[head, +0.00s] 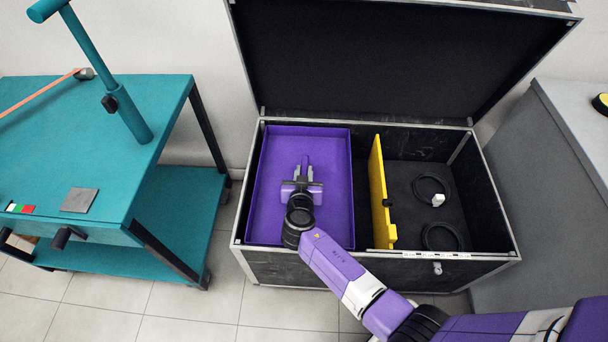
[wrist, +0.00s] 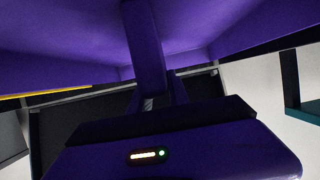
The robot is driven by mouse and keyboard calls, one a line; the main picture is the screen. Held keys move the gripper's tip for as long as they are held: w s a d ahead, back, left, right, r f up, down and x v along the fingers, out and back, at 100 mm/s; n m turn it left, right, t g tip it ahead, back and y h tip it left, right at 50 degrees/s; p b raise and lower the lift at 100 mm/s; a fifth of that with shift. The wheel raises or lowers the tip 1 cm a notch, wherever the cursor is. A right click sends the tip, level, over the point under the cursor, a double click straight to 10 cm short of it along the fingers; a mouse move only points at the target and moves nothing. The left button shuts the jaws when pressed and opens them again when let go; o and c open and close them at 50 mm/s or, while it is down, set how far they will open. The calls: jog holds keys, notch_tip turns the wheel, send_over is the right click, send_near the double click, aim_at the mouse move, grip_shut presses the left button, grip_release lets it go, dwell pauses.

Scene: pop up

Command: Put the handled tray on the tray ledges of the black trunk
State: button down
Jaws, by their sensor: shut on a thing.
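The purple handled tray (head: 332,165) is level over the left part of the open black trunk (head: 378,262), its sides roughly lined up with the trunk's left rim. My gripper (head: 304,172) is over the tray's middle, shut on its upright purple handle, which also shows in the wrist view (wrist: 146,45). The tray ledges are hidden under the tray. I cannot tell whether the tray rests on them or hangs just above.
A yellow divider (head: 379,195) stands right of the tray, with a dark gap between. The right compartment holds black cable coils (head: 432,188). The raised lid (head: 400,60) stands behind. A teal cart (head: 150,110) is at left, a grey cabinet (head: 545,180) at right.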

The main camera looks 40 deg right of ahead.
jog(key=shift+f, duration=0.25)
jog(key=c, duration=1.2)
grip_release()
jog(key=shift+c, duration=0.2)
jog(key=shift+r, duration=0.2)
jog(key=p+v, duration=0.1)
jog(key=v, duration=1.1)
